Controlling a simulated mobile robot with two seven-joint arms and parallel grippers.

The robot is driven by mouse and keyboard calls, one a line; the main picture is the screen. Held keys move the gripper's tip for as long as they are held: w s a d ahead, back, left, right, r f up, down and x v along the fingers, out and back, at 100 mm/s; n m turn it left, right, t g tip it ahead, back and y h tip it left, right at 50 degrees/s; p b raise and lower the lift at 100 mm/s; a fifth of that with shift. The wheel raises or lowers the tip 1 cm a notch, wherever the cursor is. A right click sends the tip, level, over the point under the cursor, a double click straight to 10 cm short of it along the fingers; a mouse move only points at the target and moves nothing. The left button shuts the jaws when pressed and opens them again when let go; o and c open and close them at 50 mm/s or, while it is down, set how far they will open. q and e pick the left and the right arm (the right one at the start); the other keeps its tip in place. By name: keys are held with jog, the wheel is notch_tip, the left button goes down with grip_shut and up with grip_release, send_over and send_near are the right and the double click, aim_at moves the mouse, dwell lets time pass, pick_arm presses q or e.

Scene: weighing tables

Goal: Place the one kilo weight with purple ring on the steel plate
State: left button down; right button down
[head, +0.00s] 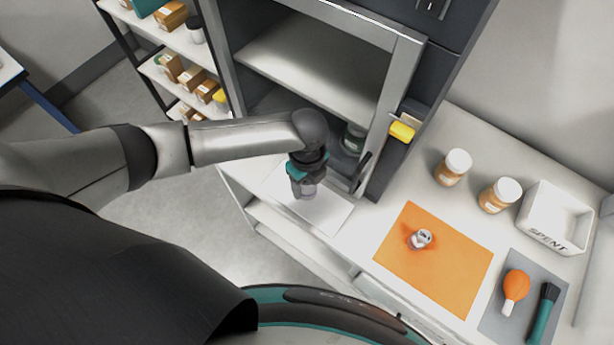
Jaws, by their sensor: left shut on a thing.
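My left gripper (307,190) points down in front of the open cabinet, over a pale flat plate (333,219) that looks like the steel plate. It is shut on a small grey piece with a faint purple tint, which looks like the weight with the purple ring. The fingers hide most of it, and I cannot tell whether it touches the plate. Another small metal weight (421,239) sits on the orange mat (440,283); its ring colour is not clear. My right gripper is not in view.
The cabinet frame (395,85) rises close behind my left gripper, with a dark jar (353,139) inside. To the right are orange jars (453,168) (499,196), a white bin (555,216) marked SPENT, and a grey mat with an orange blower (515,287) and a brush (543,312).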

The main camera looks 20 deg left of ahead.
pick_arm(q)
jog(key=shift+f, duration=1.1)
jog(key=shift+w+d+f, duration=0.1)
jog(key=shift+c, duration=1)
grip_release()
jog(key=shift+f, duration=0.15)
jog(key=shift+r, duration=0.6)
notch_tip(320, 180, up, 11)
jog(key=shift+r+p, duration=0.1)
jog(key=shift+p, duration=0.55)
jog(key=shift+s, duration=0.25)
